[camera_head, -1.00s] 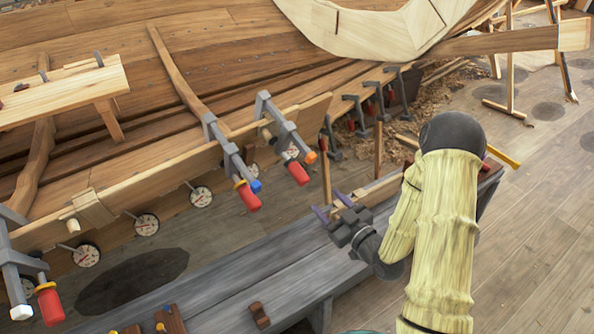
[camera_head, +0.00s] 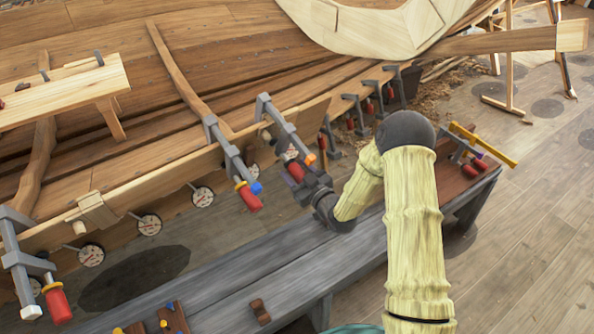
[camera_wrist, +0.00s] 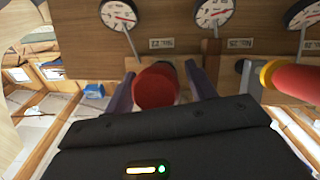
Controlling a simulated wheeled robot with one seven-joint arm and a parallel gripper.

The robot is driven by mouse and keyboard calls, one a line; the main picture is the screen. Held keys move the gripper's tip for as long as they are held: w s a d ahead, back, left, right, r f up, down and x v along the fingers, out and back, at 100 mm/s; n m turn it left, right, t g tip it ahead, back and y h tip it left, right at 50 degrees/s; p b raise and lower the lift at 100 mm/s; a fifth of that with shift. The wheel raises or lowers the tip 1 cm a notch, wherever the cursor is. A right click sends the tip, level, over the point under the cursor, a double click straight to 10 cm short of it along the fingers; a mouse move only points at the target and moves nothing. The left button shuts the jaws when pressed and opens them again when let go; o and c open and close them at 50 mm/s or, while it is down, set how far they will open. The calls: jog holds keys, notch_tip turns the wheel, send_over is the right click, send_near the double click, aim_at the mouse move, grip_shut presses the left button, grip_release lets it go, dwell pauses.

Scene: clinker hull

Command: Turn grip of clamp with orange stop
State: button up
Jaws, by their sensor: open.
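The clamp with the orange stop (camera_head: 310,158) hangs on the hull's plank edge, right of the clamp with the blue stop. In the head view my gripper (camera_head: 300,180) is at its lower end and mostly hides its red grip. In the wrist view the red grip (camera_wrist: 156,88) is seen end-on between my two purple fingers (camera_wrist: 160,90). The fingers are apart, one on each side of the grip; contact is not clear. The orange stop is hidden in the wrist view.
The blue-stop clamp's red grip (camera_head: 249,199) is close on the left; a red grip with a yellow collar (camera_wrist: 295,78) shows right in the wrist view. Dials (camera_head: 150,224) line the plank below. A grey bench (camera_head: 240,265) runs beneath my arm.

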jog(key=shift+c, duration=0.5)
jog(key=c, duration=0.9)
jog(key=shift+w+d+f+m+g+y+b, duration=0.1)
jog(key=shift+d+m+g+y+b, duration=0.05)
jog(key=shift+m+g+y+b, duration=0.7)
jog(key=m+g+y, duration=0.1)
jog(key=m+y, duration=0.1)
jog(key=m, duration=0.1)
jog(key=m+g+y+b, duration=0.1)
jog(key=m+y, duration=0.1)
jog(key=shift+f+m+g, duration=0.15)
jog(key=shift+m+g, duration=0.2)
jog(key=shift+f+m+g+y+b, duration=0.1)
jog(key=shift+m+g+y+b, duration=0.35)
jog(key=shift+m+y, duration=0.75)
